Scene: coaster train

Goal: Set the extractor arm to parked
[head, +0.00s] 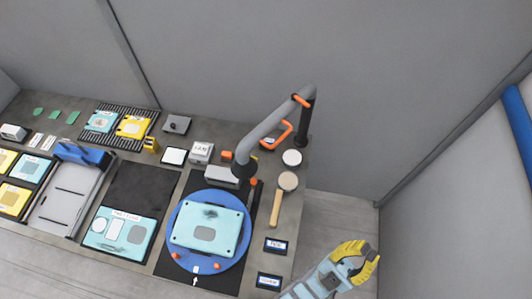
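The extractor arm (272,127) is a thick grey tube on a dark post (304,125) at the right back of the bench. It slopes down to the left, and its dark nozzle (242,169) hangs near the back edge of the round blue turntable (177,217). An orange handle (289,133) shows beside the tube, and an orange band (300,101) sits near the post top. My gripper (368,257), with yellow fingers, is off the bench's right side at lower right, well apart from the extractor arm. Its finger gap is too small to judge.
A light-blue panel (206,233) lies on the turntable. A wooden-handled tool (276,207) and two small label plates (276,246) lie along the bench's right side. Trays and cards fill the left. A grey wall stands behind; floor right of the bench is clear.

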